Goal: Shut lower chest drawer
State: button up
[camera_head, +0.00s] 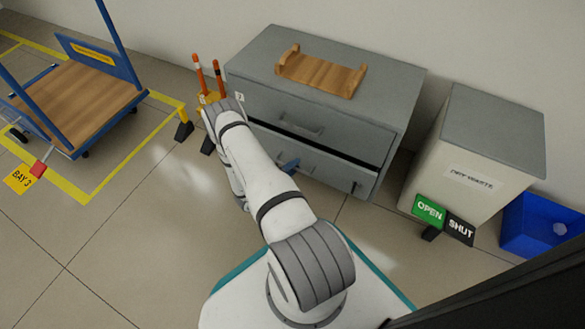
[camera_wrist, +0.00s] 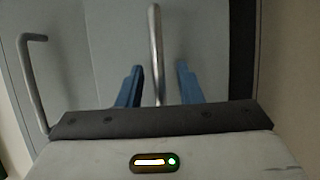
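The grey chest (camera_head: 392,100) stands against the wall. Its upper drawer (camera_head: 275,110) has a bar handle (camera_head: 302,127). A dark gap shows above the front of the lower drawer (camera_head: 325,172), so that drawer stands somewhat open. My gripper is at the lower drawer's front, mostly hidden behind my arm; a blue finger (camera_head: 290,166) shows there. In the wrist view my gripper (camera_wrist: 158,70) is open, with its blue fingers on either side of a metal bar handle (camera_wrist: 155,40) and gaps to both. Another handle (camera_wrist: 30,80) shows at the left.
A wooden tray (camera_head: 320,75) lies on the chest. A waste bin (camera_head: 460,150), OPEN and SHUT signs (camera_head: 443,219) and a blue bin (camera_head: 530,232) stand at the right. A blue trolley (camera_head: 75,95) is at the left. Orange-tipped posts (camera_head: 197,75) stand by the chest's left side.

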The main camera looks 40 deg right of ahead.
jog(key=shift+c, duration=0.2)
grip_shut()
dwell(0.3)
